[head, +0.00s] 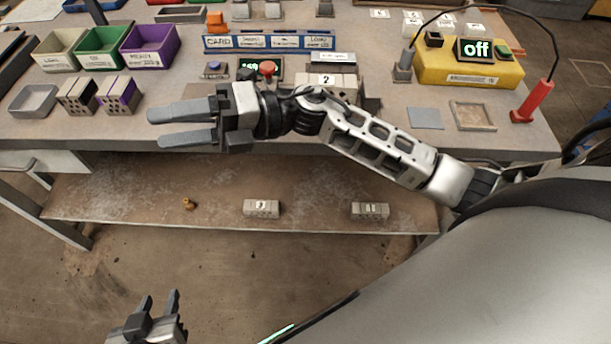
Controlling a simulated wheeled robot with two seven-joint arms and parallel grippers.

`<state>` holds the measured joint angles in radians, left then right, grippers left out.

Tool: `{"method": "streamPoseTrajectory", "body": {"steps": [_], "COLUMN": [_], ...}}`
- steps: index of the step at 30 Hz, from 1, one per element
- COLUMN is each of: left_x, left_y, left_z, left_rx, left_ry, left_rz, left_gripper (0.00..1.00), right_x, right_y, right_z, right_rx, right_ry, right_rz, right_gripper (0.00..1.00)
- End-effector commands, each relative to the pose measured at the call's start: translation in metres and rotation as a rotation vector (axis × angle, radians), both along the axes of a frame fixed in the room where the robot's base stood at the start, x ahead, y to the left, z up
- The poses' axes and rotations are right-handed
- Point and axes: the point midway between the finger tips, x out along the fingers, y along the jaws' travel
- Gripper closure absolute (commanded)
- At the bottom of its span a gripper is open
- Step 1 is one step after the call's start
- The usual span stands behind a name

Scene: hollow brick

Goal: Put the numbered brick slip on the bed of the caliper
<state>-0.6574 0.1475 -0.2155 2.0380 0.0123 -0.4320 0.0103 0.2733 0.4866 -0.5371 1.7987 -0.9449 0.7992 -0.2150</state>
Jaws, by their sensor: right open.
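A pale brick marked "2" (327,88) sits on the bench, partly hidden behind my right forearm. Two more numbered bricks lie on the lower shelf: a left one (261,208) whose digit looks like 3, and one marked "1" (370,210). Which piece is the slip I cannot tell. I cannot clearly make out the caliper; a low grey device (333,58) with a pale label lies behind the "2" brick. My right gripper (152,127) is open and empty above the bench's front edge, pointing left. My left gripper (160,294) is low in front of the bench, fingers apart and empty.
Beige, green and purple bins (149,45) stand at the back left, with two hollow bricks (118,95) and a grey tray (34,100) before them. A yellow meter (470,68) reading "off" with cabled probes stands right. A blue labelled rack (270,41) is behind.

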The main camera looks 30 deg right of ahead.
Motion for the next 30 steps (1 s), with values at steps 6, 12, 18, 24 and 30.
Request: {"method": "streamPoseTrajectory", "body": {"steps": [6, 12, 18, 24, 30], "left_x": [0.001, 0.001, 0.001, -0.002, -0.005], "left_y": [0.000, 0.000, 0.000, 0.000, 0.000], "left_z": [0.001, 0.000, 0.000, -0.001, -0.003], "left_rx": [0.000, 0.000, 0.001, 0.001, 0.001], "left_ry": [-0.003, -0.003, -0.002, 0.004, 0.010], "left_rz": [0.000, 0.000, 0.000, 0.000, 0.001], "left_gripper": [0.64, 0.64, 0.64, 0.64, 0.64], "right_x": [0.014, -0.056, -0.110, -0.115, -0.114], "right_y": [-0.070, -0.121, -0.130, -0.130, -0.130], "right_z": [-0.081, -0.207, -0.253, -0.257, -0.257], "right_rx": [0.616, 0.882, 0.951, 0.954, 0.952], "right_ry": [0.927, 1.633, 1.923, 1.951, 1.948], "right_rz": [-0.570, -0.973, -1.125, -1.139, -1.138], "right_gripper": [0.42, 0.42, 0.42, 0.42, 0.42]}}
